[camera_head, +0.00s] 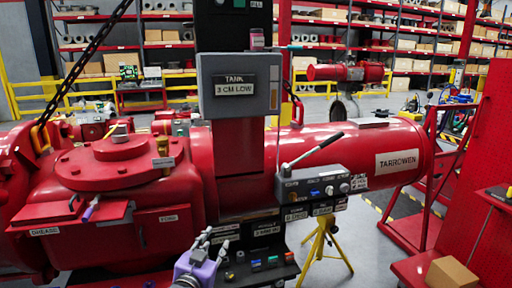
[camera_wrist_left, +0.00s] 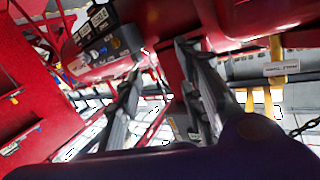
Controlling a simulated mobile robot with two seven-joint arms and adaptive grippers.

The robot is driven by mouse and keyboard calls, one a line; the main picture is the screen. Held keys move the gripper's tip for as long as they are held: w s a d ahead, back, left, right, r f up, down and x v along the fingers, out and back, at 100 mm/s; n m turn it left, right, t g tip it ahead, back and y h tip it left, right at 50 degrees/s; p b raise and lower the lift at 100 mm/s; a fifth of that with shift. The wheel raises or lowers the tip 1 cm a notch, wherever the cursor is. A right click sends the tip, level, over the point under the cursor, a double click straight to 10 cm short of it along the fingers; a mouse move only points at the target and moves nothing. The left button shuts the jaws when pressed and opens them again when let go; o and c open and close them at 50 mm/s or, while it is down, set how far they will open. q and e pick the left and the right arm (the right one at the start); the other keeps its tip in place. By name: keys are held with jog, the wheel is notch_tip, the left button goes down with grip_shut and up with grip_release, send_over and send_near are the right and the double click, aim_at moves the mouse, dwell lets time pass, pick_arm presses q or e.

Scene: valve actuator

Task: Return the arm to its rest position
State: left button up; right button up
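My left gripper (camera_head: 216,240) shows at the bottom middle of the head view, with a purple body and grey fingers pointing up. It is in front of the lower part of the red valve actuator (camera_head: 240,185). In the left wrist view its two fingers (camera_wrist_left: 160,62) stand apart with nothing between them, so it is open and empty. A grey control block (camera_head: 312,185) with a lever (camera_head: 312,150) is up and to the right of the gripper. My right gripper is in neither view.
A grey box labelled "TANK 3 CM LOW" (camera_head: 240,85) is on the red column. A yellow stand (camera_head: 322,240) is right of the gripper. A red cabinet (camera_head: 490,170) with a cardboard box (camera_head: 450,272) is at the right. A chain (camera_head: 88,60) hangs at upper left.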

pick_arm(q)
jog(key=s+a+f+n+g+y, duration=0.1)
jog(key=s+a+f+g, duration=0.1)
jog(key=s+f, duration=0.8)
jog(key=s+a+f+n+g+y, duration=0.1)
jog(key=s+a+f+g, duration=0.1)
jog(key=s+f, duration=0.8)
jog(key=s+a+f+n+g+y, duration=0.1)
jog(key=s+f, duration=0.8)
jog(key=s, duration=1)
jog(key=shift+s+a+f+n+g, duration=0.15)
jog(key=shift+a+f+n+g, duration=0.35)
jog(key=shift+a+g, duration=0.5)
